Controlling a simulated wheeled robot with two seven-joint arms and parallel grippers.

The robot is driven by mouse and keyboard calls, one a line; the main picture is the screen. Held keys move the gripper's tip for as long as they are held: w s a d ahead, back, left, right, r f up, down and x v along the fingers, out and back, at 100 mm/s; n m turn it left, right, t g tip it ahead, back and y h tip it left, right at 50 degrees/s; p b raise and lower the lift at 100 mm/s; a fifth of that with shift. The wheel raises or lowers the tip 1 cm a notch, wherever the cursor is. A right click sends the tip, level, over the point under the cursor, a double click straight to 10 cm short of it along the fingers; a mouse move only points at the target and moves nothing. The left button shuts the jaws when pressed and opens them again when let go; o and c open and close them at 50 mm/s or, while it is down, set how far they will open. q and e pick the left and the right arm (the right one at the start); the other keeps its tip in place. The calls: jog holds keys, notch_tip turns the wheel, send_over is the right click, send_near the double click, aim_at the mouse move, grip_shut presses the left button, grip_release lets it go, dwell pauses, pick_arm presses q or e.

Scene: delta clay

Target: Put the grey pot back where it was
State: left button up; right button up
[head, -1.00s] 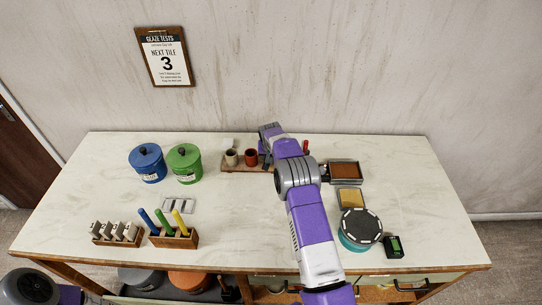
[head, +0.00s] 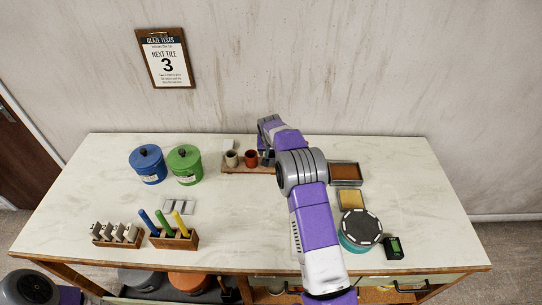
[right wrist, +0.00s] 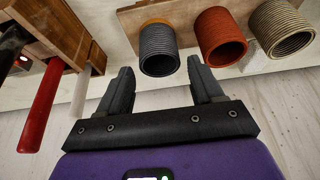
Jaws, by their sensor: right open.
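The grey pot (right wrist: 158,50) shows in the right wrist view, at the end of a row on a wooden board (right wrist: 185,12), with an orange patch at its base. The red-orange pot (right wrist: 220,36) and the beige pot (right wrist: 282,28) are beside it. My right gripper (right wrist: 162,82) is open and empty, its fingertips close to the grey pot, with the pot apart from them and in line with the gap. In the head view my right arm covers that end of the board (head: 238,170); the red-orange pot (head: 251,158) and beige pot (head: 232,158) show. My left gripper is not in view.
A wooden rack with red, black and white handles (right wrist: 55,80) stands close to the right gripper. Blue (head: 148,165) and green (head: 185,165) lidded jars stand left of the board. Trays (head: 345,174) and a round turntable (head: 360,228) lie to the right. The table's middle is clear.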

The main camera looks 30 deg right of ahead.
jog(key=v, duration=0.6)
jog(key=shift+r, duration=0.2)
